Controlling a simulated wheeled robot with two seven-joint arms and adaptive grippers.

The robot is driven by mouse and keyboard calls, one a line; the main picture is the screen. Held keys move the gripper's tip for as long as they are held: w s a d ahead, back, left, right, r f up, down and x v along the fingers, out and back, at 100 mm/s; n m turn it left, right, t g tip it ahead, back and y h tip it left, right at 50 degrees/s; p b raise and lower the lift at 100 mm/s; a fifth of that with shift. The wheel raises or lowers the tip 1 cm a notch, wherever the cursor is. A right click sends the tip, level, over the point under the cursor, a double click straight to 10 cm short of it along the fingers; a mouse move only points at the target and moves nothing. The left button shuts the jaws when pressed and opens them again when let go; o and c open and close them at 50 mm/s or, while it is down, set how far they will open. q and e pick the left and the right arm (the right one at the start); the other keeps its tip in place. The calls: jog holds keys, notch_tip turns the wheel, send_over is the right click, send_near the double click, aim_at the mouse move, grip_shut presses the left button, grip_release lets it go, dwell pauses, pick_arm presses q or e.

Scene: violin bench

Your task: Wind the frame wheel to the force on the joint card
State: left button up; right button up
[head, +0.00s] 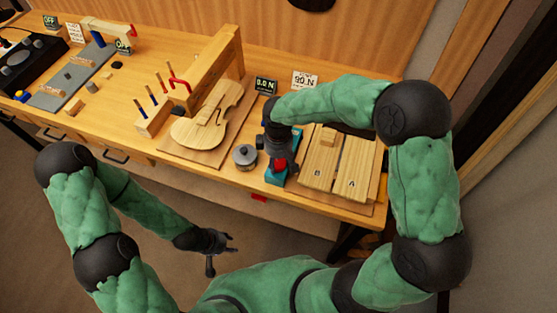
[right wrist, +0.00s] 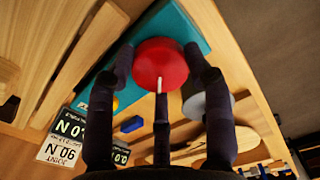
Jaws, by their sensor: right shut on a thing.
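The red frame wheel (head: 280,164) sits on a teal base (head: 274,178) near the front edge of the bench. In the right wrist view the round red wheel (right wrist: 160,64) with a pale mark lies between the dark fingers. My right gripper (head: 279,152) comes down from above and is shut on it. The joint card (head: 305,79) at the back reads 90 N; it also shows in the right wrist view (right wrist: 58,151). A dark display (head: 265,86) beside it reads 0.0 N. My left gripper (head: 219,246) is empty, fingers spread, in front of the bench.
A grey round pot (head: 245,156) stands close to the teal base. Wooden planks (head: 341,163) lie just right. More tools stand at far left.

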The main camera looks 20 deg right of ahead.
aim_at(279, 162)
jog(key=m+b, duration=0.1)
jog(key=m, duration=0.5)
jog(key=shift+a+f, duration=0.1)
jog(key=m+b, duration=0.1)
jog(key=m, duration=0.5)
jog(key=shift+m+b, duration=0.3)
jog(key=shift+m, duration=0.1)
jog(key=m+b, duration=0.1)
jog(key=m, duration=0.5)
jog(key=shift+w, duration=0.1)
jog(key=m+b, duration=0.1)
jog(key=m, duration=0.5)
jog(key=shift+m, duration=0.4)
jog(key=shift+d+b, duration=0.2)
jog(key=shift+b, duration=0.1)
jog(key=o, duration=1.1)
jog(key=shift+d, duration=0.1)
jog(key=shift+o, duration=0.2)
notch_tip(279, 162, up, 12)
